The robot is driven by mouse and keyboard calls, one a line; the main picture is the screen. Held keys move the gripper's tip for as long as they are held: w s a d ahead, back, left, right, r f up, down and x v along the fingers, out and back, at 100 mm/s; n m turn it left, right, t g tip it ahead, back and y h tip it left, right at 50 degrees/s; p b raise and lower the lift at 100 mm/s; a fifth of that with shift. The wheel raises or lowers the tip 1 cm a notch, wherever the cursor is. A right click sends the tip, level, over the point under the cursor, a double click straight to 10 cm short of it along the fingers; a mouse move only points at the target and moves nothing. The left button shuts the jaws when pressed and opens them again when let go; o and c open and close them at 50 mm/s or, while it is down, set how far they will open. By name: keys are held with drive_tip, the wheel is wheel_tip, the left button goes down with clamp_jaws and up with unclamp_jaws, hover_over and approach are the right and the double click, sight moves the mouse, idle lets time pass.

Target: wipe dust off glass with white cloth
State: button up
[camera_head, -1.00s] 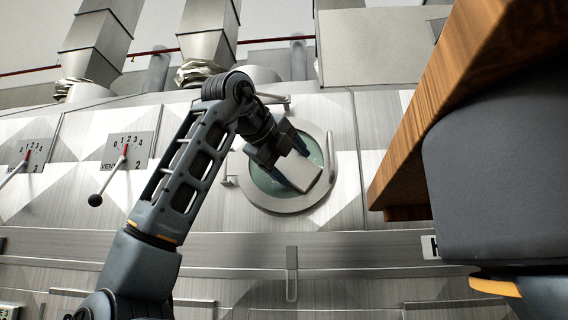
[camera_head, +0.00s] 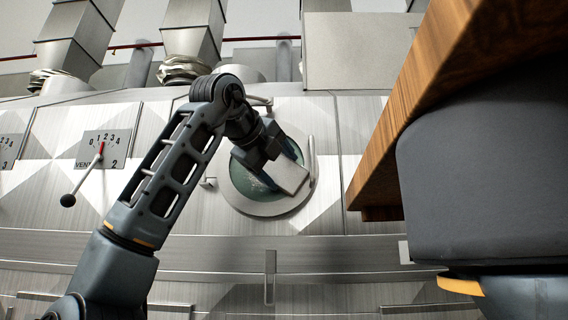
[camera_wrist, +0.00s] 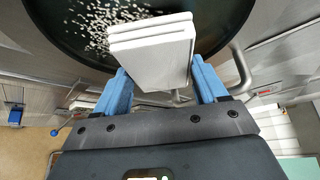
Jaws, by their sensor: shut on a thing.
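The white cloth (camera_head: 290,177), a folded block, is held between the two blue fingers of my gripper (camera_wrist: 160,68). In the wrist view the cloth (camera_wrist: 152,46) lies in front of the dark round glass (camera_wrist: 215,22). Pale dust specks (camera_wrist: 100,22) show on the glass to the left of the cloth. In the head view the round greenish glass (camera_head: 245,184) sits in a metal ring, and the cloth covers its right part. I cannot tell whether the cloth touches the glass. My gripper (camera_head: 282,163) hides some of the glass's upper right.
A bar handle (camera_head: 312,158) stands at the right of the glass ring. A dial with a lever (camera_head: 100,150) is on the metal panel to the left. A wooden board (camera_head: 400,140) juts in at the right. Ducts (camera_head: 190,35) rise behind.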

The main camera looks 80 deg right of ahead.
sight(247, 176)
drive_tip(key=shift+w+a+p, duration=0.2)
drive_tip(key=shift+w+p, duration=0.55)
drive_tip(key=shift+w, duration=1.5)
drive_tip(key=shift+w+a+p, duration=0.15)
drive_tip(key=shift+w+p, duration=0.6)
drive_tip(key=shift+w, duration=1.45)
drive_tip(key=shift+s+a+b, duration=0.15)
drive_tip(key=shift+a+b, duration=0.05)
drive_tip(key=shift+a, duration=1.3)
drive_tip(key=shift+s+a+b, duration=0.15)
drive_tip(key=shift+a, duration=1.3)
drive_tip(key=shift+a, duration=0.15)
drive_tip(key=a, duration=0.2)
drive_tip(key=shift+s+a, duration=0.1)
drive_tip(key=shift+a, duration=0.25)
drive_tip(key=shift+d, duration=0.15)
